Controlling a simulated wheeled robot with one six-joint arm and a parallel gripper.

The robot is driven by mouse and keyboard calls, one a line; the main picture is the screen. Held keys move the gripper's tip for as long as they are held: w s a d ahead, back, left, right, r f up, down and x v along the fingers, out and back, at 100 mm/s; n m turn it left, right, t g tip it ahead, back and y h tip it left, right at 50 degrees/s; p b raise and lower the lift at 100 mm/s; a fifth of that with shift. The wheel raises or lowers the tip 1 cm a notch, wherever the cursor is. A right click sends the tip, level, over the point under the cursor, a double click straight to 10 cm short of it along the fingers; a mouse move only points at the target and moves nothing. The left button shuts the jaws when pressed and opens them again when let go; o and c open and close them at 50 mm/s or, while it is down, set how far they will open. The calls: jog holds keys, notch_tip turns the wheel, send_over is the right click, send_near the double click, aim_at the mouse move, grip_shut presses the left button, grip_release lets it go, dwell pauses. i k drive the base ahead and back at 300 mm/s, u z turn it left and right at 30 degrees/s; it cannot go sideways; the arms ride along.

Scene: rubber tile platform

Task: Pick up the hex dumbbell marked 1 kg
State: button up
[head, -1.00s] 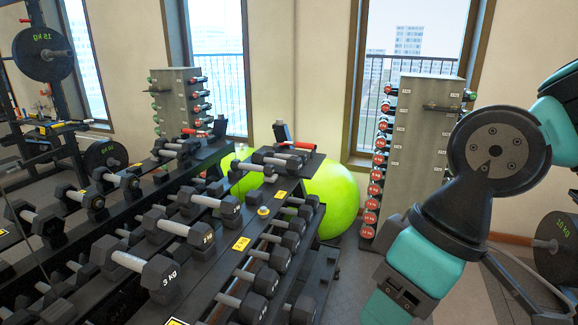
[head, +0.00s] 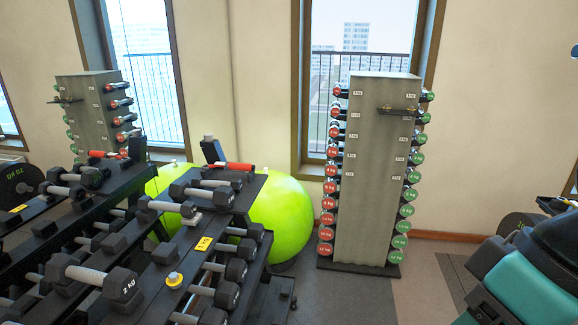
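Grey-handled black hex dumbbells lie on a black rack at the left of the head view. The nearest on the top tier is marked 2 kg (head: 95,280). Beyond it lie a smaller hex dumbbell (head: 165,207) and, at the far end, another hex dumbbell (head: 205,194). Their marks are too small to read, so I cannot tell which is the 1 kg one. A yellow 2 kg tag (head: 203,244) sits on the rack's edge. My gripper is out of view.
A green exercise ball (head: 282,215) sits behind the rack. A tall grey stand (head: 372,165) holds red and green round dumbbells along its sides. A red-handled item (head: 232,166) lies at the rack's far end. Grey floor (head: 350,295) is clear before the stand.

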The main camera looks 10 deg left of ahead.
aim_at(197, 182)
jog(key=z, duration=0.3)
jog(key=i, duration=1.6)
jog(key=u, duration=0.5)
jog(key=i, duration=1.05)
jog(key=u, duration=1.2)
jog(key=i, duration=0.45)
jog(key=u, duration=0.3)
